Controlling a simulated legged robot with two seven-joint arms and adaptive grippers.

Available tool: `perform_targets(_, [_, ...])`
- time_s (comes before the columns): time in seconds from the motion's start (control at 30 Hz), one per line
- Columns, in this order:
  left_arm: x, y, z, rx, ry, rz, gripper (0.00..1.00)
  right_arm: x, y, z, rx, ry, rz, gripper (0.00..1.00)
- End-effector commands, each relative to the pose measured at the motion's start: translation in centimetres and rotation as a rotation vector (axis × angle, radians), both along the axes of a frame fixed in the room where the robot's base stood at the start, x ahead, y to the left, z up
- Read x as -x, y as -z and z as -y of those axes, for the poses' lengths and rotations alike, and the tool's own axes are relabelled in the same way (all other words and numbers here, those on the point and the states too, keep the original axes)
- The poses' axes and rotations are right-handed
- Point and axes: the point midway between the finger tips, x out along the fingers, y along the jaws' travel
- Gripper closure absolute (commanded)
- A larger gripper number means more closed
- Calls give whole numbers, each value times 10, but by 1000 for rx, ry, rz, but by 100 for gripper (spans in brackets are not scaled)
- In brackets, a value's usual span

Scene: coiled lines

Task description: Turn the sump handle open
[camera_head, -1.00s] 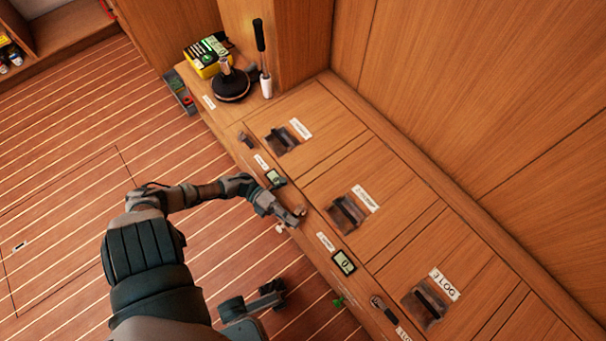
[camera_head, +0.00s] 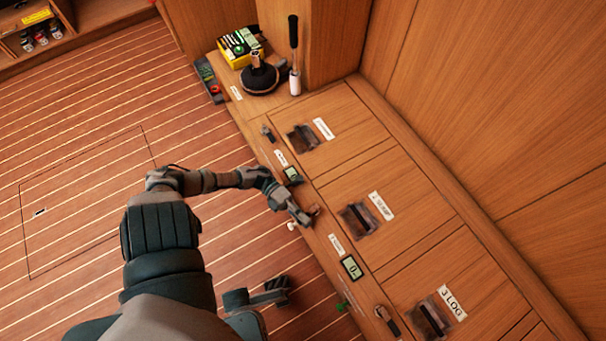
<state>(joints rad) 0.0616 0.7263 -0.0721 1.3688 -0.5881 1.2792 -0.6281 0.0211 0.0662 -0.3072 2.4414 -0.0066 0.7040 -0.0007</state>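The middle panel bears a label that seems to read "SUMP" (camera_head: 381,205). Its small handle (camera_head: 315,210) sits on the counter's front strip, mostly hidden by my gripper. My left gripper (camera_head: 305,219) reaches in from the left and is at this handle, its tips touching it or very close. I cannot tell whether the fingers are closed on it. A dark jointed part low in the middle (camera_head: 265,294) looks like my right gripper; its finger state is unclear.
Other handles sit on the strip, one farther back (camera_head: 268,133) and one nearer (camera_head: 387,320). Small displays (camera_head: 351,268) lie between them. A yellow box (camera_head: 240,47), a black round-based object (camera_head: 258,78) and an upright black-handled tool (camera_head: 294,60) stand at the far end. The floor at left is clear.

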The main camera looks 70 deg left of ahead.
Motion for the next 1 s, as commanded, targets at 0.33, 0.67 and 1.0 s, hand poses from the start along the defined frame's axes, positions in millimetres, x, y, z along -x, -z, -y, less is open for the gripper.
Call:
perform_targets(0.33, [16, 1, -36, -1, -2, -4, 79, 2, -1, 0, 0, 1, 3, 100])
perform_targets(0.67, [45, 2, -96, 0, -2, -3, 79, 2, -1, 1, -1, 0, 3, 100])
perform_targets(1.0, [52, 2, -109, 0, 0, -1, 79, 2, -1, 2, -2, 1, 3, 100])
